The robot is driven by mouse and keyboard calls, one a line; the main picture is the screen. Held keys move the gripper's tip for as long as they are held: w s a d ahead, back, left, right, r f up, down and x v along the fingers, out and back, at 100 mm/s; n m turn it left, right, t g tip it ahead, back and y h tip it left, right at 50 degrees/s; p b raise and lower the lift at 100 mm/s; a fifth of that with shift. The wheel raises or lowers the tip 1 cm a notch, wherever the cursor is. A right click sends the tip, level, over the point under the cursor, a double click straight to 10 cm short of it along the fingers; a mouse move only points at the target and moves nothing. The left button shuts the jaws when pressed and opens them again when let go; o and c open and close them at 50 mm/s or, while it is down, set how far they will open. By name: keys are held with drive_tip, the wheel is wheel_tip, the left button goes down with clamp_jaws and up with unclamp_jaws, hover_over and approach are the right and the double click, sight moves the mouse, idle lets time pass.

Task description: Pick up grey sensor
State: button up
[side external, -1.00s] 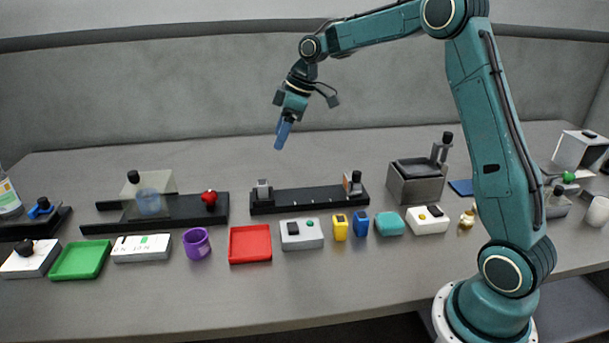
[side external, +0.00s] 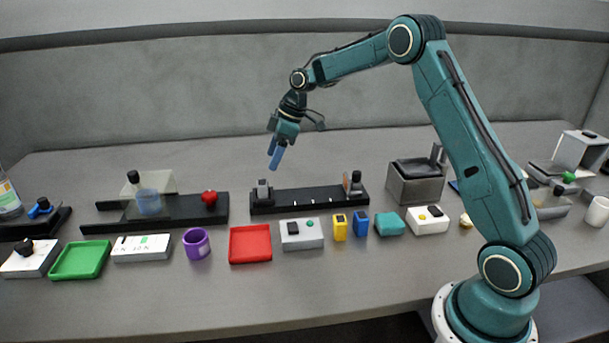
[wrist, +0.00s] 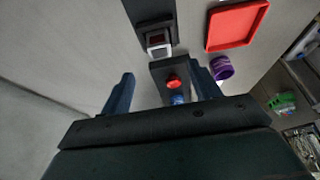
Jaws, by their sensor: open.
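A small grey block with a dark top (side external: 262,190), which looks like the grey sensor, stands at the left end of a long black rail (side external: 305,201). A grey-framed block with a dark reddish face (wrist: 158,42) shows on a black rail in the wrist view; I cannot tell surely that it is the same part. My gripper (side external: 276,158) hangs in the air above the left part of the rail, pointing down. Its two blue fingers are apart with nothing between them, also in the wrist view (wrist: 160,82).
A black slide with a clear cover and a red knob (side external: 209,198) lies left of the rail. A red tray (side external: 250,244), a purple cup (side external: 196,243), a white-grey button box (side external: 301,234) and yellow and blue blocks stand in front. A grey open box (side external: 416,183) is to the right.

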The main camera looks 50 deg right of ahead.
sight(263, 182)
drive_tip(key=shift+x, duration=2.35)
drive_tip(key=shift+f, duration=0.1)
drive_tip(key=shift+x, duration=2.5)
drive_tip(key=shift+c, duration=0.2)
drive_tip(key=c, duration=1)
